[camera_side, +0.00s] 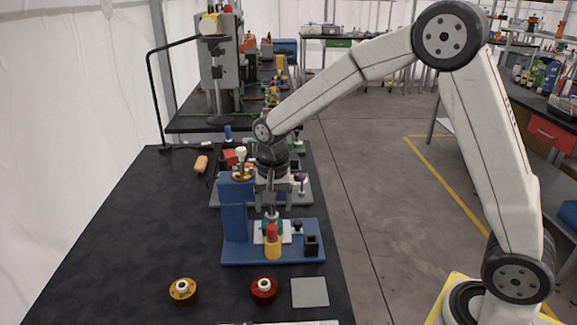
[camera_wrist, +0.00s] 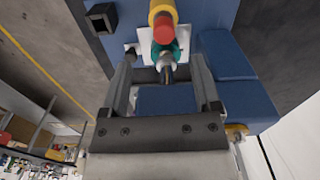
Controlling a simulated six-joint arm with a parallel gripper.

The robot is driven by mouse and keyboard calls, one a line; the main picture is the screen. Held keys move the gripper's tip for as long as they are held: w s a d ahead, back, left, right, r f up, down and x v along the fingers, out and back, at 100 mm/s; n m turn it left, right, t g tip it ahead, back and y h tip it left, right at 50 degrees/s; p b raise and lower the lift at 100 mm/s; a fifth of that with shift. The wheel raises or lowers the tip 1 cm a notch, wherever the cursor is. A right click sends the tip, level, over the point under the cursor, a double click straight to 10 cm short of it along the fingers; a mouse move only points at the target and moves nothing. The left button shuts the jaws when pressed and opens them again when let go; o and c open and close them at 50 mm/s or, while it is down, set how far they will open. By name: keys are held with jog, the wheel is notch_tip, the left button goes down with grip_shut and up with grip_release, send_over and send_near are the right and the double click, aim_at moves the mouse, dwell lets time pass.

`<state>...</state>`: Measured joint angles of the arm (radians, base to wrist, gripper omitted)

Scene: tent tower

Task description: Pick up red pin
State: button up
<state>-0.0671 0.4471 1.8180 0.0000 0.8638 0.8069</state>
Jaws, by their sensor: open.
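In the wrist view, the red piece (camera_wrist: 163,30) and yellow cylinder (camera_wrist: 162,8) are at the top centre, just beyond the fingertips. My gripper (camera_side: 272,207) points down above the fixture, behind and above the red piece. In the wrist view, my gripper (camera_wrist: 162,62) is open. A teal part (camera_wrist: 174,52) with a metallic stem shows between its fingers; I cannot tell whether they touch it.
A black square socket (camera_side: 311,244) stands on the fixture's right side. The fixture's blue column (camera_side: 234,215) rises at left. A gold flanged part (camera_side: 183,290), red flanged part (camera_side: 264,288) and grey plate (camera_side: 310,292) lie in front.

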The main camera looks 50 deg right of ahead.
aim_at(272, 226)
jog(key=shift+w+a+m, duration=0.15)
jog(key=shift+w+m, duration=0.15)
jog(key=shift+w, duration=0.15)
jog(key=shift+f, duration=1.3)
jog(key=shift+s+f, duration=0.15)
jog(key=shift+f, duration=2.45)
grip_shut()
